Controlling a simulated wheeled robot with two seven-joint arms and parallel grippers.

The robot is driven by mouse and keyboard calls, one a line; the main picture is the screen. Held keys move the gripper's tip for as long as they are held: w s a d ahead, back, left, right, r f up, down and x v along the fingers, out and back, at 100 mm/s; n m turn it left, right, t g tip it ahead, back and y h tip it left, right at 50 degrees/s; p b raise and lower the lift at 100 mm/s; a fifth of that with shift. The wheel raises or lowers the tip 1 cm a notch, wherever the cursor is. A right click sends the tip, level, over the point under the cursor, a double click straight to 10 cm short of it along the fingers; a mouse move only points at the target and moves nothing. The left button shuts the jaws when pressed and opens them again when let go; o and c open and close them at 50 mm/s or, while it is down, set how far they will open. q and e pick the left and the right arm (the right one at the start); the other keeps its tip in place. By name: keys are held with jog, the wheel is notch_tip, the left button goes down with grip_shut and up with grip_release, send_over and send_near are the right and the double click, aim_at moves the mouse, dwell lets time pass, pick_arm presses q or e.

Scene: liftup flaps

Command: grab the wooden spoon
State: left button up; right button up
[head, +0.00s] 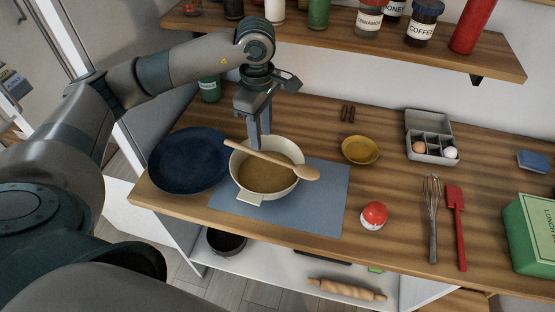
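The wooden spoon (273,159) lies across the rim of a cream pot (265,193). Its handle points to the upper left and its bowl end rests over the right rim. My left gripper (260,142) points down at the back left of the pot, with its fingertips close to the spoon's handle. The two fingers show a gap between them, and the spoon is not clearly held. Whether the fingertips touch the handle cannot be made out. My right gripper is not in view.
The pot stands on a blue mat (325,200). A dark blue plate (188,160) is to its left, a yellow bowl (360,150) and a red-topped timer (373,215) to its right. A shelf (400,45) with jars hangs above the back. A whisk (432,215) and red spatula (456,220) lie farther right.

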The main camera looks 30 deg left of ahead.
aim_at(261, 153)
pick_arm(q)
jog(key=shift+s+f+p, duration=0.3)
jog(key=shift+f+p, duration=0.4)
jog(key=shift+p, duration=0.15)
notch_tip(261, 153, down, 3)
jog(key=shift+s+r+p, duration=0.1)
jog(key=shift+p, duration=0.65)
jog(key=shift+f, duration=0.5)
grip_shut()
